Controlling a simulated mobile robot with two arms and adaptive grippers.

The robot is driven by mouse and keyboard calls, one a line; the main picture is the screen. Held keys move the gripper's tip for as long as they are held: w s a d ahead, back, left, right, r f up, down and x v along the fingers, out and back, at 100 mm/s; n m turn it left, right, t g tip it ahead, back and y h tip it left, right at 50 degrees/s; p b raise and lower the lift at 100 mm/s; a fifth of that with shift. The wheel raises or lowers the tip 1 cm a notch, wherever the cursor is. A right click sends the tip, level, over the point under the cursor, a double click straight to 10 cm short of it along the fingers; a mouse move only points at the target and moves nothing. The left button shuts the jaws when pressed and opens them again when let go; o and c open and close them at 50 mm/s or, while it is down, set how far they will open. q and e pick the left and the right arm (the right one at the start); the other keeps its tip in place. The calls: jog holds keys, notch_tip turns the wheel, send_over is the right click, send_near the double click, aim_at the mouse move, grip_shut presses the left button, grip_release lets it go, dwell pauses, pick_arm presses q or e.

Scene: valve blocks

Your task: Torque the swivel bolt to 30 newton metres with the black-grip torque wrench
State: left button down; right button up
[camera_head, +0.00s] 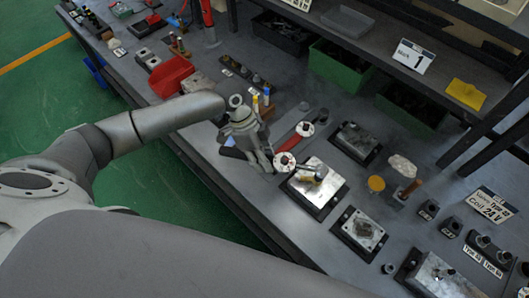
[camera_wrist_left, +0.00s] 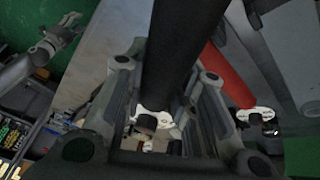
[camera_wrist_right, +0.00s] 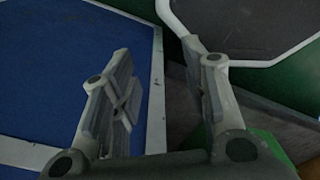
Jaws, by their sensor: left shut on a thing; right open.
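My left gripper (camera_head: 262,160) is shut on the black grip of the torque wrench. In the left wrist view the black grip (camera_wrist_left: 185,45) runs between my left fingers (camera_wrist_left: 160,115). A white disc at the wrench's head (camera_head: 284,162) is by the left edge of a metal plate block (camera_head: 325,190). A dark rounded bolt-like piece (camera_head: 320,172) stands on that block; I cannot tell if the wrench touches it. A red-handled wrench (camera_head: 290,142) with a white disc lies just behind. My right gripper (camera_wrist_right: 160,90) is open and empty.
More valve blocks (camera_head: 358,232) and (camera_head: 355,140) stand on the grey table nearby. A blue surface (camera_wrist_right: 45,70) shows beneath my right gripper.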

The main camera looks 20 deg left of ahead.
pick_arm(q)
jog(key=shift+s, duration=0.15)
jog(key=shift+r, duration=0.15)
jog(key=shift+r+p, duration=0.55)
jog(key=shift+p, duration=0.25)
notch_tip(320, 180, up, 7)
jog(key=p, duration=0.6)
jog(key=shift+f, duration=0.3)
